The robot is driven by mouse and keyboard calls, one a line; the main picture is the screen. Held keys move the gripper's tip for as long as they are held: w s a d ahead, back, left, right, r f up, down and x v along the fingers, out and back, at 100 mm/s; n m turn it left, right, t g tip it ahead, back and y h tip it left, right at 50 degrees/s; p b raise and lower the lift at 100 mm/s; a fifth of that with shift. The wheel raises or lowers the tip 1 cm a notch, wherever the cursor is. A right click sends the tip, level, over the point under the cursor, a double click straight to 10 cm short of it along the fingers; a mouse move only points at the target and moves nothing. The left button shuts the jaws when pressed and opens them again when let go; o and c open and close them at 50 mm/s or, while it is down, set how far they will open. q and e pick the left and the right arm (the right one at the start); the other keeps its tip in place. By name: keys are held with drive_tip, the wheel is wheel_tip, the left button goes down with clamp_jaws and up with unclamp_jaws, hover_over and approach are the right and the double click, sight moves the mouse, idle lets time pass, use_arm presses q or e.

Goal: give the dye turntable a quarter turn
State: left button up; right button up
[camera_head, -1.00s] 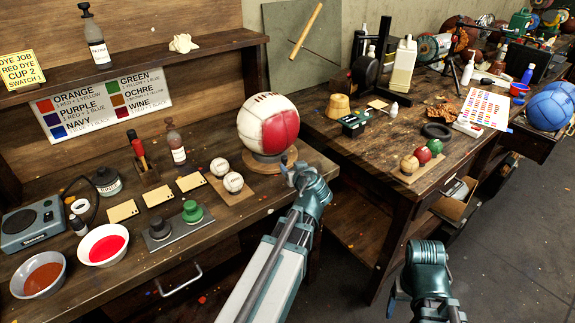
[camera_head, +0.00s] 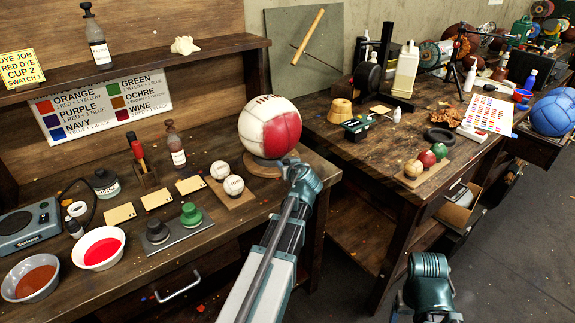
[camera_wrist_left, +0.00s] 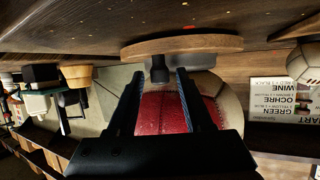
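The dye turntable (camera_head: 256,171) is a round wooden disc near the right end of the left bench. A white and red leather ball (camera_head: 270,127) sits on it in a dark cup. In the left wrist view, which is upside down, the disc (camera_wrist_left: 195,44) shows with a short dark peg (camera_wrist_left: 160,70) on it. My left gripper (camera_head: 288,164) is at the disc's front right edge. In the wrist view its fingers (camera_wrist_left: 160,74) are open, one on each side of the peg, with gaps visible. The ball (camera_wrist_left: 163,112) is beyond them. My right gripper's fingers are not visible.
Two small white balls (camera_head: 233,185) on a board stand left of the turntable. Dye bowls (camera_head: 99,248), green and black weights (camera_head: 191,213) and bottles fill the left bench. A second bench with small coloured balls (camera_head: 426,159) stands to the right, across a narrow gap.

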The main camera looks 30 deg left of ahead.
use_arm(q)
clamp_jaws()
idle(1.2)
